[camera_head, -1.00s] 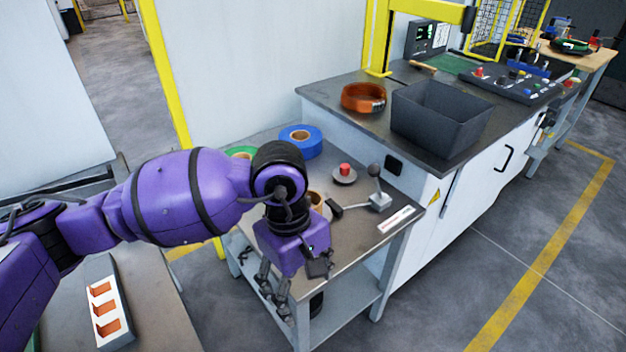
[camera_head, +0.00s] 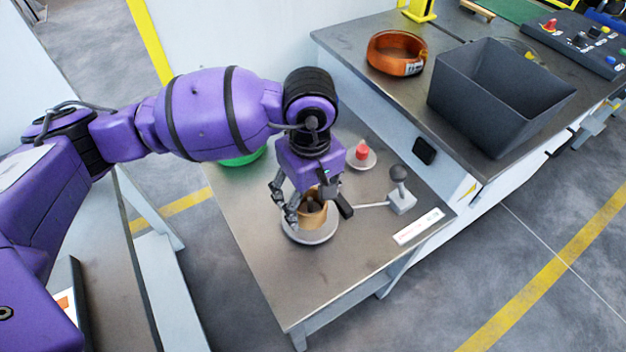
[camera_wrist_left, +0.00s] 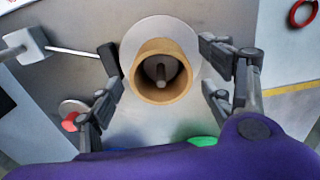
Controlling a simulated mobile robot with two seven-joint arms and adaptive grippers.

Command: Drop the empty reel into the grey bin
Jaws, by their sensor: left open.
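The empty reel is a short tan hollow core (camera_head: 313,216) standing on a round grey plate on the small side table. In the left wrist view the reel (camera_wrist_left: 158,94) shows from above, with a dark spindle inside it. My left gripper (camera_head: 314,207) is open over the reel, pointing down. In the left wrist view its fingers (camera_wrist_left: 172,72) are on either side of the reel, with gaps between them and it. The grey bin (camera_head: 468,110) stands on the higher worktop to the right; its visible inside looks empty. My right gripper is not in view.
A lever with a round grey knob (camera_head: 399,174) and a red button (camera_head: 362,150) are on the side table close to my gripper. An orange coil (camera_head: 384,58) lies left of the bin. A green roll (camera_head: 243,159) is partly behind my arm. The table's front is clear.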

